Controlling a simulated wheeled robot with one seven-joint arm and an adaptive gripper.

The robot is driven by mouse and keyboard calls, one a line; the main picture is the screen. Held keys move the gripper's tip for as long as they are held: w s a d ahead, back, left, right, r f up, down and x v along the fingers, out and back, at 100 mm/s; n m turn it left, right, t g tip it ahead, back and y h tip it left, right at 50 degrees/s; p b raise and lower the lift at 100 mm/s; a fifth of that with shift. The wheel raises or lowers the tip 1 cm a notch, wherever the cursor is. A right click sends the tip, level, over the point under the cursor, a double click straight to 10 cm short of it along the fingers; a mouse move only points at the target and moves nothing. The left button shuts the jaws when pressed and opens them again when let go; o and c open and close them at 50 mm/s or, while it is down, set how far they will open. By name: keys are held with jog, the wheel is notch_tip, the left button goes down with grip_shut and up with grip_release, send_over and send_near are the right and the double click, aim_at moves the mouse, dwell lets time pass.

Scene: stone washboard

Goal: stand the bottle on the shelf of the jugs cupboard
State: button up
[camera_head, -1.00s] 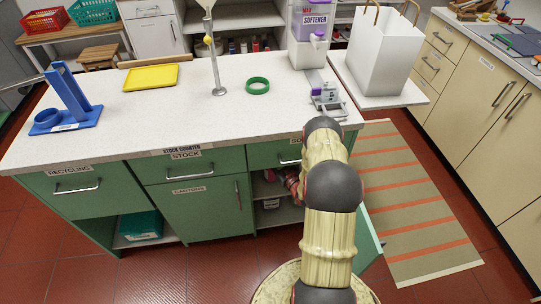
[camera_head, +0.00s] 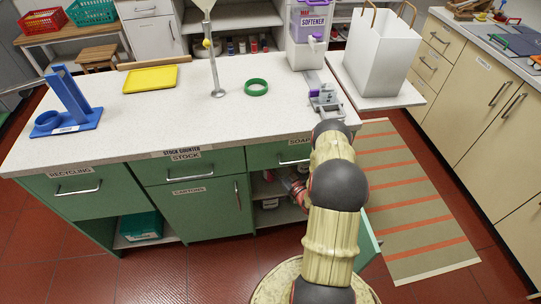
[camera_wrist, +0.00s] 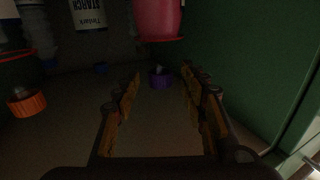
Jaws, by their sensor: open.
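My gripper (camera_wrist: 162,88) is open inside a dark cupboard, its two fingers apart. A small purple cap (camera_wrist: 161,77) shows just beyond and between the fingertips; I cannot tell whether it touches them. A pink-red container (camera_wrist: 158,18) is above it in the wrist view. A white-labelled starch container (camera_wrist: 88,14) is at the upper left, its lettering upside down. Which of these is the task's bottle is unclear. In the head view my arm reaches into the open green cupboard (camera_head: 262,218), where a shelf shows. My arm hides its name label and much of its inside.
The open cupboard door (camera_head: 371,240) stands right of my arm. A green wall (camera_wrist: 240,60) is close on the gripper's right. An orange-capped container (camera_wrist: 27,105) is at the left. The white counter (camera_head: 160,110) holds a softener dispenser (camera_head: 308,35) and a green ring (camera_head: 256,88).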

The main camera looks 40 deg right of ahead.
jog(key=s+a+p, duration=0.1)
jog(key=s, duration=0.6)
jog(key=shift+p, duration=0.3)
jog(key=shift+a, duration=0.1)
